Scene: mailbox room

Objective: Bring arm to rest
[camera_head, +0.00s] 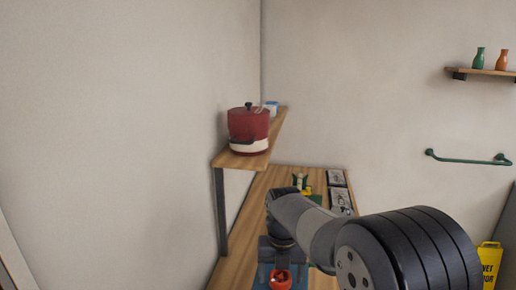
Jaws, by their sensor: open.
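My arm reaches in from the lower right over the wooden table (233,262), bending down at its far end. My gripper (281,264) is low in the picture, over the near part of the table, and is open. A small red round object (280,279) shows just below it at the bottom edge. I cannot tell whether the gripper touches it. The arm hides part of the table.
A red and white pot (248,128) and a light blue item (271,106) stand on a raised wooden shelf at left. A green rail (468,158), a shelf with two vases (490,71) and a yellow floor sign (489,262) are at right.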

